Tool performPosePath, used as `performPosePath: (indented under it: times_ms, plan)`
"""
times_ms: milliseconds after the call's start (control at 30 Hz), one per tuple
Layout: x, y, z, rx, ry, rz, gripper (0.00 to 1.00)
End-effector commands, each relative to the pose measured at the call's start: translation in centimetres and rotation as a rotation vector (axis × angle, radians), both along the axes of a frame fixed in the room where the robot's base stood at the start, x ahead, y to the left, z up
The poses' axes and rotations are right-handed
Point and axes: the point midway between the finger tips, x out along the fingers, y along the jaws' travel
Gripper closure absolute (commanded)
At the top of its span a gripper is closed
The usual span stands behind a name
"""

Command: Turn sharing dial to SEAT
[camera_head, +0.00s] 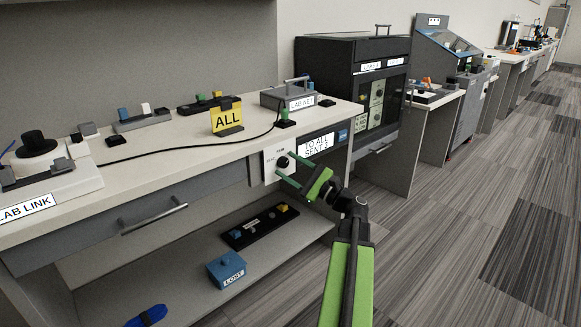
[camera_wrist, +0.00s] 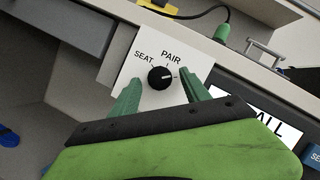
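The sharing dial (camera_wrist: 160,78) is a round black knob on a white panel (camera_wrist: 136,66) on the bench front. Its panel reads SEAT at upper left and PAIR at the top. The knob's light mark appears to point right, away from SEAT; any label there is hidden by a finger. The dial (camera_head: 282,162) also shows in the head view, beside a display (camera_head: 317,145) reading "TO ALL" and "SENT 2". My gripper (camera_wrist: 160,92) is open, its green fingers on either side of the knob in the wrist view. I cannot tell whether they touch it. It also shows in the head view (camera_head: 291,171).
A yellow ALL sign (camera_head: 227,116) and a grey LAB NET box (camera_head: 289,96) stand on the bench above. A drawer handle (camera_head: 154,217) juts out at left. A blue LOST box (camera_head: 226,268) sits on the lower shelf. Open floor (camera_head: 460,220) lies to the right.

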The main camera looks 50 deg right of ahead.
Motion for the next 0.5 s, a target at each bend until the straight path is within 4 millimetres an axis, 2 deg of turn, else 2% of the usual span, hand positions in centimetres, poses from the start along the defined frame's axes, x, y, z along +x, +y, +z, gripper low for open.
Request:
performPosePath:
  times_ms: [67, 400, 500]
  plan:
    - [-0.02, -0.01, 0.0, 0.0, 0.0, 0.0, 0.54]
    - [-0.06, -0.04, -0.01, 0.0, 0.0, 0.0, 0.99]
    - [-0.07, -0.04, -0.01, -0.001, 0.0, 0.0, 1.0]
